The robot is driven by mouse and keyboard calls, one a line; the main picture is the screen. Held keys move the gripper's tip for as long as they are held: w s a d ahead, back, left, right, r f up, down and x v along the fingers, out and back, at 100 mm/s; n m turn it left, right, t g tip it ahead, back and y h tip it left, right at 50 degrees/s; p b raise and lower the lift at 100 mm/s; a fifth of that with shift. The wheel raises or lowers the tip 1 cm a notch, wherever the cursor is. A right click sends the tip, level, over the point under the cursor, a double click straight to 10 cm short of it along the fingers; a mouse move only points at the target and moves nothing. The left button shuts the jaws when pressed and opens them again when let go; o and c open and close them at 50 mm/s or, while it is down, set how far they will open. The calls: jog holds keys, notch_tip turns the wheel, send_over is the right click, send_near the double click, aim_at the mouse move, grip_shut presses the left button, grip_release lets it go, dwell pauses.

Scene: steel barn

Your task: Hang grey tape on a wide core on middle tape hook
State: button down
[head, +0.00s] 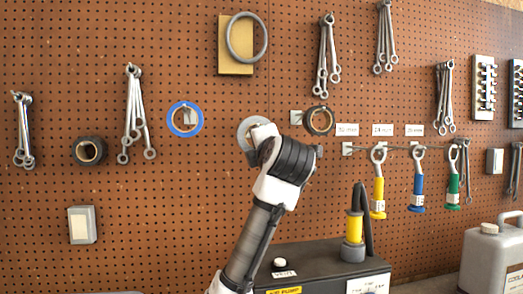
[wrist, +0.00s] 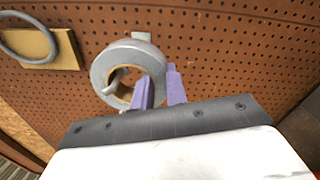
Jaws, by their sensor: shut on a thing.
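The grey tape (head: 245,130) is a thick light-grey roll with a wide tan core, held close to the pegboard between the blue and black rolls. It also shows in the wrist view (wrist: 102,70). My gripper (wrist: 161,90) is shut on the roll's right wall, one finger inside the core and one outside. The middle tape hook (wrist: 141,37) shows its grey plate just above the roll, and a grey prong shows inside the core opening. The roll seems to be around the prong, but contact is unclear. In the head view my gripper (head: 265,140) and the roll hide this hook.
Blue tape (head: 173,118) hangs on a hook to the left, and black tape (head: 331,121) is at a hook to the right. Another black roll (head: 78,151) is farther left. A grey ring (head: 231,41) hangs on a tan panel above. A dark bench unit (head: 315,262) stands below.

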dwell(0.4)
jog(key=c, duration=1.3)
grip_release()
jog(key=s+d+b, duration=0.1)
jog(key=s, duration=0.3)
jog(key=s+b, duration=0.2)
jog(key=s, duration=0.3)
jog(key=s+d+b, duration=0.1)
jog(key=s, duration=0.3)
jog(key=shift+s+d+b, duration=0.35)
